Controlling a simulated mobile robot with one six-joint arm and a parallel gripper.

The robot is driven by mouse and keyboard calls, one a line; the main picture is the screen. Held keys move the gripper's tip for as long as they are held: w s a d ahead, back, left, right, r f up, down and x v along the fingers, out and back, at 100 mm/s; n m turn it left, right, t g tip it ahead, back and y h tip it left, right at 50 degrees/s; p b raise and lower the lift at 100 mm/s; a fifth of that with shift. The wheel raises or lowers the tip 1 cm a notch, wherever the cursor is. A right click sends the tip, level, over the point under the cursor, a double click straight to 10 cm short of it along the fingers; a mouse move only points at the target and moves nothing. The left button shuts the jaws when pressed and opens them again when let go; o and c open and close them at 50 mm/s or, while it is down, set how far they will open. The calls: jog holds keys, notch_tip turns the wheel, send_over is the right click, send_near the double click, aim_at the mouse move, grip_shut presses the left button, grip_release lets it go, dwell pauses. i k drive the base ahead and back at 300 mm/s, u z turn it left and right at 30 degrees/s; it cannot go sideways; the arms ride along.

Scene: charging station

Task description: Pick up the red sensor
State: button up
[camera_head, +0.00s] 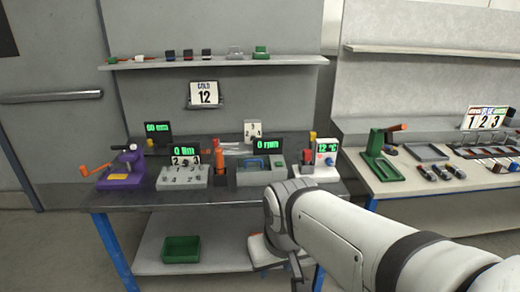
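No piece can be named the red sensor for certain at this size. On the wall shelf, a small dark block with a reddish base (188,55) stands between two similar dark blocks, one with a bluish base (170,55) and one (206,53). A small red piece (307,157) also shows at the white 12 °C station (325,172) on the left table. My arm reaches in from the lower right and bends downward in front of the table edge. My gripper's fingers cannot be made out, and no held thing shows.
The left table (230,198) carries a purple vise (122,172), grey stations and displays. A green bin (181,250) sits on its lower shelf. The wall shelf (290,60) is bare at its right end. The right table (420,186) holds a green press (383,160) and trays.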

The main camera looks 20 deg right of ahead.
aim_at(307, 154)
jog(key=z, duration=0.05)
jog(key=i, duration=1)
jog(key=u, duration=0.05)
